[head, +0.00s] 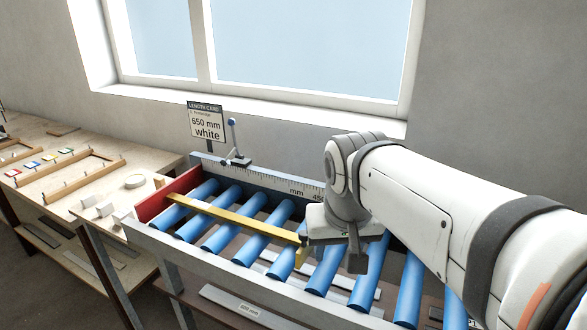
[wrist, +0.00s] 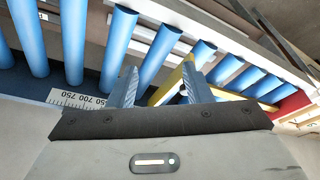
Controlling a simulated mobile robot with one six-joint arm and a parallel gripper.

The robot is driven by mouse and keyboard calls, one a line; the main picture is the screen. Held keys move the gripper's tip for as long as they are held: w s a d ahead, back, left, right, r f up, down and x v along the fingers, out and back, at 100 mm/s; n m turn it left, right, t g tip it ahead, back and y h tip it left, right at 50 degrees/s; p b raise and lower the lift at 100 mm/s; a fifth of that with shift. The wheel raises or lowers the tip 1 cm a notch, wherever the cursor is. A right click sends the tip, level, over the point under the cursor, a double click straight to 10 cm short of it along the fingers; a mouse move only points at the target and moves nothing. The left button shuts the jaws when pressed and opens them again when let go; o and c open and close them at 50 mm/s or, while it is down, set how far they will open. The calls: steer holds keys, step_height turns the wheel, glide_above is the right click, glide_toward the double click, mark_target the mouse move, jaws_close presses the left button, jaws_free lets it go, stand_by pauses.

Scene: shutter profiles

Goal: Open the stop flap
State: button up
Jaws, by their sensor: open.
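A blue-knobbed lever (head: 232,142) stands upright on a small dark base at the conveyor's back rail. A red end plate (head: 168,196) closes the conveyor's left end. I cannot tell for certain which part is the stop flap. A long yellow bar (head: 235,218) lies across the blue rollers, and its right end is bent, by my gripper. My gripper (head: 330,246) is open, low over the rollers. In the wrist view, part of the yellow bar (wrist: 188,76) shows between and behind the two fingers (wrist: 160,88); contact is unclear. The lever is out of the wrist view.
A ruler (head: 265,180) runs along the back rail. A sign (head: 206,121) reads 650 mm white. A wooden table (head: 60,160) with frames and small blocks stands left. Loose strips lie on a shelf below. The rollers left of my gripper are clear except for the bar.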

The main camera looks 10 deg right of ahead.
steer(key=w+a+r+m+h+b, duration=0.2)
steer(key=w+r+m+b, duration=0.35)
steer(key=w+r, duration=0.8)
steer(key=x, duration=0.7)
steer(key=shift+w+f, duration=0.25)
steer(key=shift+w, duration=0.15)
steer(key=shift+c, duration=0.4)
jaws_close()
steer(key=shift+o, duration=0.4)
jaws_free()
